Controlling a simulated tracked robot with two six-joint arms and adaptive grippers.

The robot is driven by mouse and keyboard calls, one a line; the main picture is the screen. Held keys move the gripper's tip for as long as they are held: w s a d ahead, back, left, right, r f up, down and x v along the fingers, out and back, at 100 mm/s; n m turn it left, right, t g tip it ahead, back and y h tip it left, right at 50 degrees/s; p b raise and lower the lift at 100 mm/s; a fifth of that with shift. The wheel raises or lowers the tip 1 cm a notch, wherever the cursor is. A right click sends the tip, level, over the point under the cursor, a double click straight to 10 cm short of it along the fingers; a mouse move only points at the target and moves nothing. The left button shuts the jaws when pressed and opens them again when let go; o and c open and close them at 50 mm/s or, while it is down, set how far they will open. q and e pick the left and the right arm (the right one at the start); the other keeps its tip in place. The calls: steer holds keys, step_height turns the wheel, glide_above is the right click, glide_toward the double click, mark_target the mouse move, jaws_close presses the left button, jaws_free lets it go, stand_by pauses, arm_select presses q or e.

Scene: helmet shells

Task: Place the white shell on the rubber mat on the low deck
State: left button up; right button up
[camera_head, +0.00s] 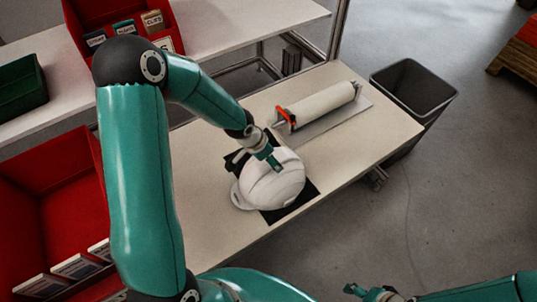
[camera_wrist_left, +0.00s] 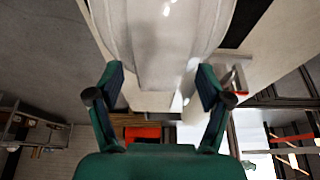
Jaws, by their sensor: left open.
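The white shell (camera_head: 270,186) sits dome up on the black rubber mat (camera_head: 292,207) on the low deck (camera_head: 205,160). The mat shows on both sides of it. My left gripper (camera_head: 273,160) is at the shell's upper edge in the head view. In the left wrist view, the shell (camera_wrist_left: 165,30) fills the top middle. The open fingers of my left gripper (camera_wrist_left: 160,78) stand either side of its narrow lower edge. I cannot tell whether they touch it. My right gripper (camera_head: 362,292) is low at the bottom edge, away from the shell; its jaws are too small to judge.
A white roll (camera_head: 322,103) with an orange-red end piece lies behind the shell on the deck. A grey bin (camera_head: 412,85) stands off the deck's right end. Red bins (camera_head: 60,215) and a green bin (camera_head: 20,88) are at left. The deck's front right is clear.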

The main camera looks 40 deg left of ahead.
arm_select(q)
steer(key=p+v, duration=0.2)
steer(key=v, duration=0.9)
steer(key=s+d+f+n+g+h, duration=0.1)
steer(key=s+d+f+n, duration=0.2)
steer(key=s+d+f, duration=0.4)
steer(key=s+d+f+n+g+h, duration=0.1)
steer(key=s+d+f+n+g, duration=0.1)
steer(key=s+d+f, duration=0.5)
steer(key=d+f+n, duration=0.1)
steer(key=d+f, duration=0.3)
steer(key=f, duration=0.2)
steer(key=shift+f, duration=0.15)
